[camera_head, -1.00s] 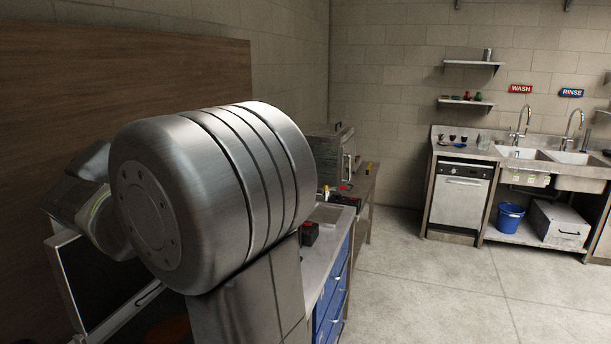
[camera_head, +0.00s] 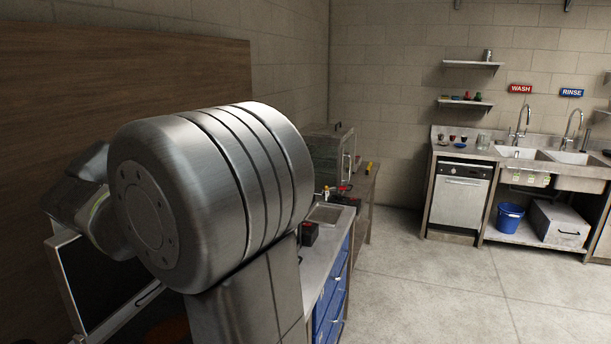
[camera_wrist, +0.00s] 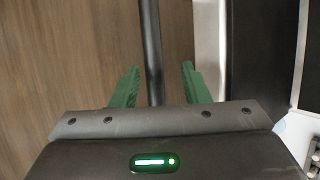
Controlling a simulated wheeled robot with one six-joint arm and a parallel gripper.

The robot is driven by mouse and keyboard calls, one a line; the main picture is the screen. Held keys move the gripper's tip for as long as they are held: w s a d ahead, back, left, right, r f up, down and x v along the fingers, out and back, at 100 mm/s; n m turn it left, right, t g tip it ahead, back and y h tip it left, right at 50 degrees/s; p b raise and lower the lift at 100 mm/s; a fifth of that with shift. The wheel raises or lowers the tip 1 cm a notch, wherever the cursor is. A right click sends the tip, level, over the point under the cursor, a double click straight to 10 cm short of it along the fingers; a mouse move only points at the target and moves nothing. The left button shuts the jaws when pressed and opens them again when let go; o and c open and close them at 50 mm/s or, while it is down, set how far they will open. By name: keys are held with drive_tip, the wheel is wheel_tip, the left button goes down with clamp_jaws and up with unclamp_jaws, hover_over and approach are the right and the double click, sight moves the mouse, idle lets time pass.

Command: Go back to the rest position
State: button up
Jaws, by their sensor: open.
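My gripper (camera_wrist: 158,85) shows in the wrist view with its two green fingers spread apart. Nothing is between the fingers that I can see it holding; a dark vertical bar (camera_wrist: 151,45) runs behind the gap. Whether the fingers touch the bar I cannot tell. In the head view my own arm fills the left and middle of the picture, and the gripper's fingers are hidden there.
A white-framed dark panel (camera_head: 98,280) stands close beside my arm at the left. A counter with blue drawers (camera_head: 333,290) lies just right of my arm. A dishwasher (camera_head: 460,196) and sinks (camera_head: 520,153) line the far wall. The floor (camera_head: 430,285) at right is clear.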

drive_tip(key=shift+t, duration=0.3)
drive_tip(key=w, duration=0.1)
drive_tip(key=w+a+f, duration=0.1)
drive_tip(key=w+f, duration=0.1)
drive_tip(key=shift+w+a+f+b, duration=0.1)
drive_tip(key=shift+w+a+b, duration=0.1)
drive_tip(key=shift+a+b, duration=0.1)
